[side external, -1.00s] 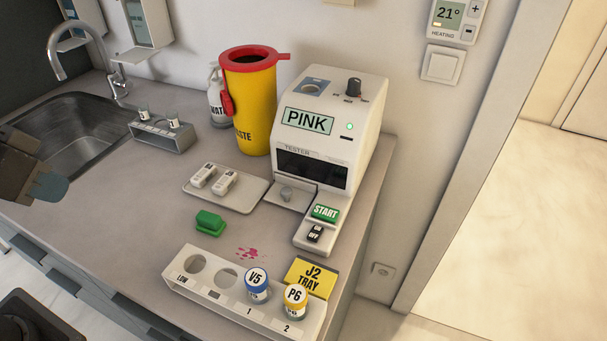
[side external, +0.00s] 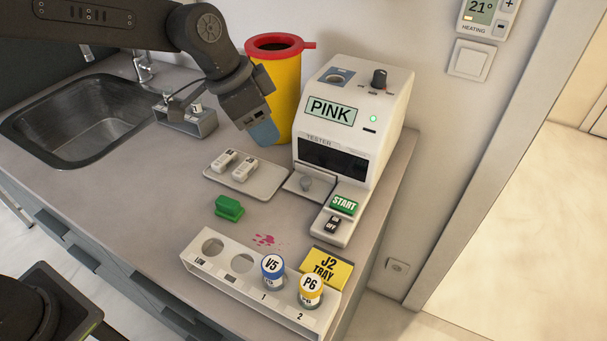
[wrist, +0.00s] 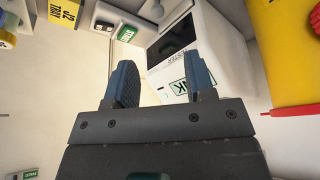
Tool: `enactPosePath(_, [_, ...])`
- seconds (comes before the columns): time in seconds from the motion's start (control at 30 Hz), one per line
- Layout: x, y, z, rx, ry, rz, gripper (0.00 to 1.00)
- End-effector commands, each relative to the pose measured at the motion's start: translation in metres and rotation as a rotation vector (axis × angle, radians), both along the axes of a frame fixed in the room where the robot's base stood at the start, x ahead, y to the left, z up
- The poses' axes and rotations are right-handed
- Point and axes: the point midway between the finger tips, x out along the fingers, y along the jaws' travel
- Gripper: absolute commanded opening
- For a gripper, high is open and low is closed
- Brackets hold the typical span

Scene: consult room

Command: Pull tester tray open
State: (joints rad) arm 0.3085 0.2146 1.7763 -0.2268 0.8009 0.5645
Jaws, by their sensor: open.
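The white tester (side external: 372,108) stands at the back right of the counter, its display reading PINK and a green light lit. Its tester tray (side external: 296,191) is a grey plate with a round knob (side external: 306,184), low at the front left, beside the START button. My gripper (side external: 264,133) is above the counter left of the tester, in front of the waste bin, apart from the knob. In the wrist view the two blue fingers (wrist: 158,82) are spread with nothing between them. The tester (wrist: 205,40) lies beyond them, and the knob (wrist: 153,10) shows near the top edge.
A flat tray with two white cartridges (side external: 243,169) lies left of the tester tray. A green block (side external: 228,207), a pink spill (side external: 264,240), a vial rack (side external: 213,265) with V5 and P6, and a yellow J2 TRAY card (side external: 327,268) are nearer. The yellow waste bin (side external: 287,80) stands behind.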

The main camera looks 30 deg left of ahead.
Motion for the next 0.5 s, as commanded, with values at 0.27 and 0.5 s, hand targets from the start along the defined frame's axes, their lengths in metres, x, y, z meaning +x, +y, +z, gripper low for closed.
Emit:
enactPosePath(0.27, [0.013,-0.017,-0.020,0.002,0.004,-0.046,0.50])
enactPosePath(0.5, [0.024,-0.029,-0.061,0.003,0.008,-0.045,0.50])
